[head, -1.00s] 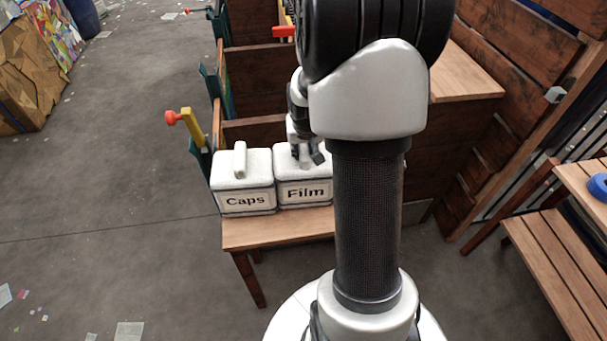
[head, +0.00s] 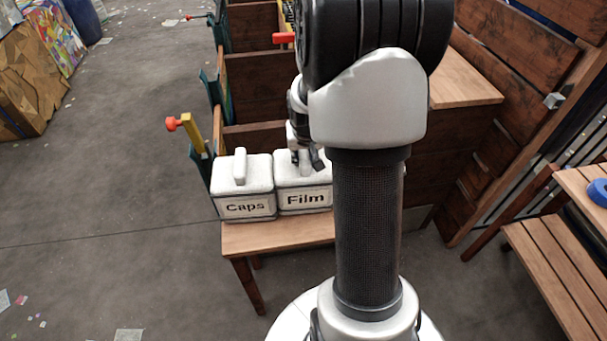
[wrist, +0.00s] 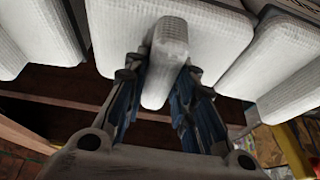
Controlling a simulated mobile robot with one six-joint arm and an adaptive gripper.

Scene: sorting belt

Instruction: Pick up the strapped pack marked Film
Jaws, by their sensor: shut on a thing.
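The strapped pack marked Film (head: 304,199) is a white, box-shaped pack with dark lettering. It stands upright on the wooden bench, directly right of a similar pack marked Caps (head: 245,207). My gripper (head: 307,163) is over the top of the Film pack, and my arm hides that pack's right edge. In the wrist view, my gripper (wrist: 163,72) has its fingers on both sides of the white raised handle (wrist: 167,55) of the Film pack and is shut on it. I see no clear gap under the pack.
The wrist view shows a white pack on each side of the held one, at left (wrist: 35,40) and right (wrist: 285,65), close by. A yellow lever with a red knob (head: 185,128) stands left of Caps. Wooden bins rise behind; the bench (head: 275,235) has a bare front strip.

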